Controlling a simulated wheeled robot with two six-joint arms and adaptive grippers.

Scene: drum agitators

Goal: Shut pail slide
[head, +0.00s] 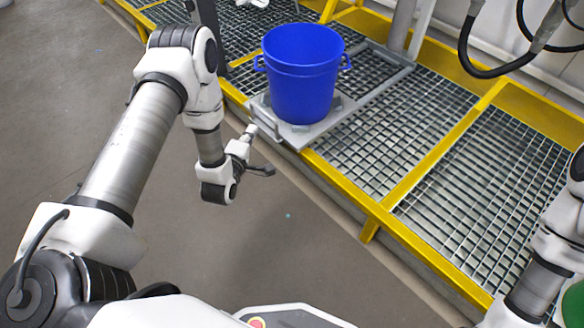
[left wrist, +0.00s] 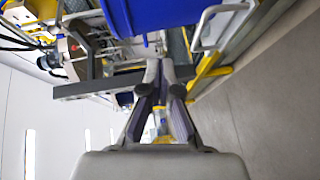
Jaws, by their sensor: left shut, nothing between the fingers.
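The blue pail (head: 302,75) stands upright on the grey pail slide (head: 330,129), whose front end reaches over the yellow edge of the grating. My left gripper (head: 250,131) is shut and empty beside the front left corner of the slide. I cannot tell whether it touches the slide. In the left wrist view the shut fingers (left wrist: 160,75) point toward the area below the blue pail (left wrist: 165,14). A pale looped handle (left wrist: 222,12) shows to the right of the pail there. My right arm enters at the right edge of the head view, with its gripper out of sight.
The yellow-framed grating (head: 400,130) extends to both sides of the slide. Black hoses (head: 500,68) hang at the upper right. A grey post (head: 400,25) stands behind the pail. The floor (head: 290,235) in front is clear.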

